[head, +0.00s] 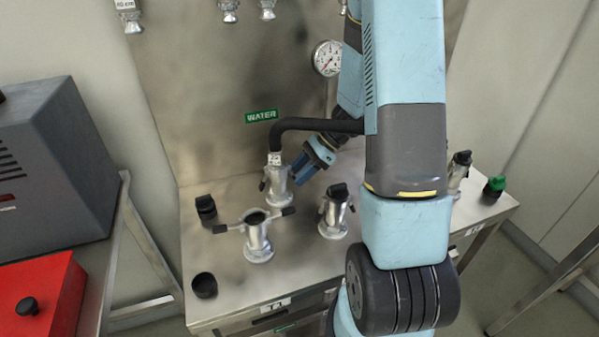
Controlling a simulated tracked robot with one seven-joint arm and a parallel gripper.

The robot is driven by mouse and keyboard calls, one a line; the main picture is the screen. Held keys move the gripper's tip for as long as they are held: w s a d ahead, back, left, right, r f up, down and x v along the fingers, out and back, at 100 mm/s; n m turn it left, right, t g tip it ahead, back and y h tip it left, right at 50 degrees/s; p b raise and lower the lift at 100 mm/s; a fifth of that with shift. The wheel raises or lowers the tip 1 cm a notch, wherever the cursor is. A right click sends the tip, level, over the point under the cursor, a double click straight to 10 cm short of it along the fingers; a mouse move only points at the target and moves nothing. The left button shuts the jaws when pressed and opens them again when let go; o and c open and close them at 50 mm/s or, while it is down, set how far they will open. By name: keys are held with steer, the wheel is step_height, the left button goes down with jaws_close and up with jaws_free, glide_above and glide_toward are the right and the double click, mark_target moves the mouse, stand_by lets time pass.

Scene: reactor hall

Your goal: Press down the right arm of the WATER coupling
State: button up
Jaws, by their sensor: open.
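The green WATER label (261,116) is on the steel back panel. Below it stands the WATER coupling (277,185), a silver upright fitting with a black hose (318,124) joined to its top. A short dark arm (262,184) hangs down at the coupling's left side. My gripper (300,172), with blue fingers, is just right of the coupling, pointing down and left. It is open, with nothing seen between the fingers. The coupling's right arm is hidden or too small to make out beside the fingers. I cannot tell whether the fingers touch it.
An open coupling (258,238) with its arms spread stands in front, and a capped one (334,215) stands to the right. Black caps (205,286) sit on the steel bench's left side. A pressure gauge (327,58) is on the panel. A red box (38,298) is at lower left.

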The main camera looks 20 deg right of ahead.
steer(key=shift+c, duration=0.2)
jaws_close()
steer(key=shift+f, duration=0.1)
steer(key=shift+a+f+y, duration=0.1)
steer(key=shift+a+y, duration=0.1)
steer(key=shift+y, duration=0.6)
steer(key=shift+o, duration=0.2)
jaws_free()
steer(key=shift+d, duration=0.1)
steer(key=v, duration=1.3)
steer(key=shift+d+r, duration=0.15)
steer(key=shift+r, duration=0.1)
